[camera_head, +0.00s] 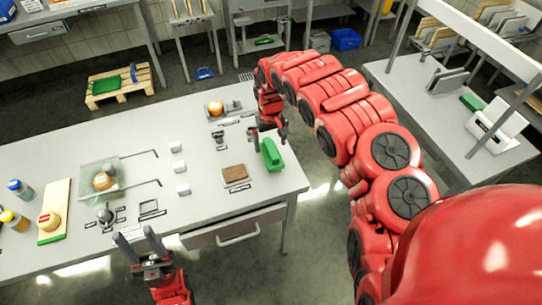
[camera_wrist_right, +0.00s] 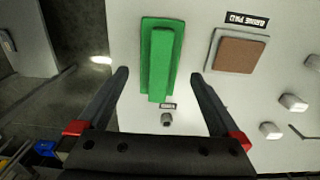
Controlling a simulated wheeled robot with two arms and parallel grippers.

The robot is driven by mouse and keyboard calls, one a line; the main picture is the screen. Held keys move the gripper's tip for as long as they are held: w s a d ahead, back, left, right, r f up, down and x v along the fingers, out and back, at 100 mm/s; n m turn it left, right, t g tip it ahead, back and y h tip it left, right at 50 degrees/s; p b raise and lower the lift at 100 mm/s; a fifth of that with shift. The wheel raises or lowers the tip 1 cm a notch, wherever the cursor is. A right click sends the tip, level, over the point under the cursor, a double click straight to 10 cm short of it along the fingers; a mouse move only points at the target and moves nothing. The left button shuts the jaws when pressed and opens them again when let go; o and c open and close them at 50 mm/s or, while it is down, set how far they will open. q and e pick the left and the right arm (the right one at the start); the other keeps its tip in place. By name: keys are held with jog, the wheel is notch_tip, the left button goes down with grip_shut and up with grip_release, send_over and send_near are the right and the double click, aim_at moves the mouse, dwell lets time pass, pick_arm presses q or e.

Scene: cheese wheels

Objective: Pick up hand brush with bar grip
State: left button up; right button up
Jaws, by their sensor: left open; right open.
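The green hand brush with bar grip (camera_head: 271,155) lies on the table near its right edge. In the right wrist view it is a green block with a raised bar along its middle (camera_wrist_right: 163,60). My right gripper (camera_head: 270,137) is open above the brush's far end. In the wrist view its two fingers (camera_wrist_right: 159,76) are spread either side of the brush's line, with nothing between them gripped. Whether a finger touches the brush cannot be told. My left gripper (camera_head: 136,236) is open and empty, at the table's front edge.
A brown pad on a light base (camera_head: 234,173) lies beside the brush; the wrist view shows it with a label (camera_wrist_right: 240,53). Several small white blocks (camera_head: 177,147), a clear tray (camera_head: 85,178) and jars (camera_head: 20,188) stand further left. The grey table (camera_head: 200,205) has bare room between.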

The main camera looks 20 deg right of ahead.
aim_at(271, 147)
notch_tip(271, 147, down, 3)
jog(key=shift+s+r+p, duration=0.1)
jog(key=shift+p, duration=0.7)
jog(key=shift+f, duration=0.85)
jog(key=c, duration=1.5)
